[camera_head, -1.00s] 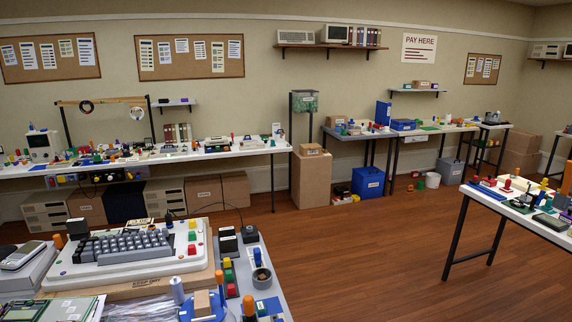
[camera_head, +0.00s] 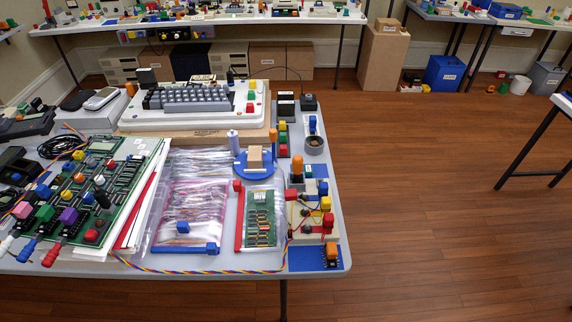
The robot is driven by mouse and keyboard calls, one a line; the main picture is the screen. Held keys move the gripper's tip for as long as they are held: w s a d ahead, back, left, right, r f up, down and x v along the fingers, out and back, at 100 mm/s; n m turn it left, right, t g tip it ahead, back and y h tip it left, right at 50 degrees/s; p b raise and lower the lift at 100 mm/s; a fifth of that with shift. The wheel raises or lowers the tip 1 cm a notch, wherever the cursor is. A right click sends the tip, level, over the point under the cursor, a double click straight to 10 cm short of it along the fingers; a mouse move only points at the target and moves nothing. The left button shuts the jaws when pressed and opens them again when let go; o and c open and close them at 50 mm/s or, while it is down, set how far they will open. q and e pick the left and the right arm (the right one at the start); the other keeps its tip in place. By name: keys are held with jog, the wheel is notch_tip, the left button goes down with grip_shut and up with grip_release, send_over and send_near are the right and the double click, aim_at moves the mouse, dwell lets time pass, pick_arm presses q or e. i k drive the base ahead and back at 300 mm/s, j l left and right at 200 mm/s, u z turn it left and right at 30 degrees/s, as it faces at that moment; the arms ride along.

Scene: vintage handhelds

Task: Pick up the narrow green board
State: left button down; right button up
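A narrow green board (camera_head: 259,218) lies on the near part of the grey table (camera_head: 335,262), right of centre. It has a pale component at its far end and small orange and dark parts along it. A red strip runs along its left side, and a clear sleeve or bag seems to be around or under it. A much larger green board (camera_head: 110,165) lies to the left, with several coloured knobs on it. Neither of my grippers is in view.
Clear bags of wires (camera_head: 193,200) lie left of the narrow board. A block with coloured caps (camera_head: 310,218) stands close to its right. A blue round stand (camera_head: 254,165) is just behind it. A keyboard (camera_head: 195,100) is farther back. Open wooden floor (camera_head: 420,200) lies right of the table.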

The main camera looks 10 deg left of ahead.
aim_at(261, 226)
jog(key=i+l+u, duration=0.1)
jog(key=l+u, duration=0.75)
jog(key=l, duration=0.1)
